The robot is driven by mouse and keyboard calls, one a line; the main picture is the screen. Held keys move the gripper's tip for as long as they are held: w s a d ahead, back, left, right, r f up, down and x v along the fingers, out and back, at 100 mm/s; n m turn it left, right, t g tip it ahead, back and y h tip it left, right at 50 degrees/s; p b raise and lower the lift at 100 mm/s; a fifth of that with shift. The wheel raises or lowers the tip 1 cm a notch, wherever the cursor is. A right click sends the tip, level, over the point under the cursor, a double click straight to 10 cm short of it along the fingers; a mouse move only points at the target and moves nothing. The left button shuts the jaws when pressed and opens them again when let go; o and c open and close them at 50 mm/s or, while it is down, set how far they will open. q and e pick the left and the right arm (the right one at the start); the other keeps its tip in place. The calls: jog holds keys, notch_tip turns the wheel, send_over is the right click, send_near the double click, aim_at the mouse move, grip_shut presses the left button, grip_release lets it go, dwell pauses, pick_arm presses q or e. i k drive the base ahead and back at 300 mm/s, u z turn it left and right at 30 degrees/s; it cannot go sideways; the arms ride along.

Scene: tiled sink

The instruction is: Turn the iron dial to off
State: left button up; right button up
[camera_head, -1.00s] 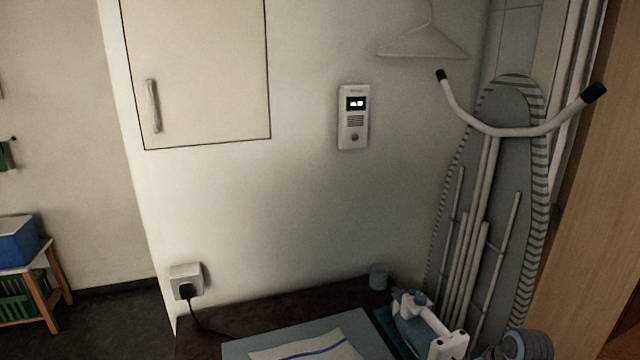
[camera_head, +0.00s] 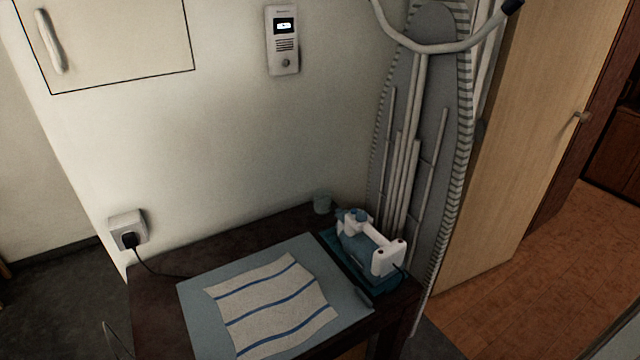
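The iron (camera_head: 368,243), white and teal, rests at the right end of a dark table (camera_head: 160,304). It sits on a teal stand or mat (camera_head: 383,283). Neither of my grippers is in view.
A striped cloth (camera_head: 272,304) lies on a blue-grey mat (camera_head: 200,308) on the table. A plugged socket (camera_head: 127,230) is at left. An ironing board (camera_head: 425,130) leans behind the iron. Open floor (camera_head: 540,250) lies at right.

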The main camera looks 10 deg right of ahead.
aim_at(361, 215)
jog(key=z, duration=0.45)
jog(key=k, duration=0.55)
jog(key=z, duration=0.8)
jog(key=i, duration=0.85)
jog(key=u, duration=1.05)
jog(key=i, duration=0.55)
jog(key=u, duration=0.6)
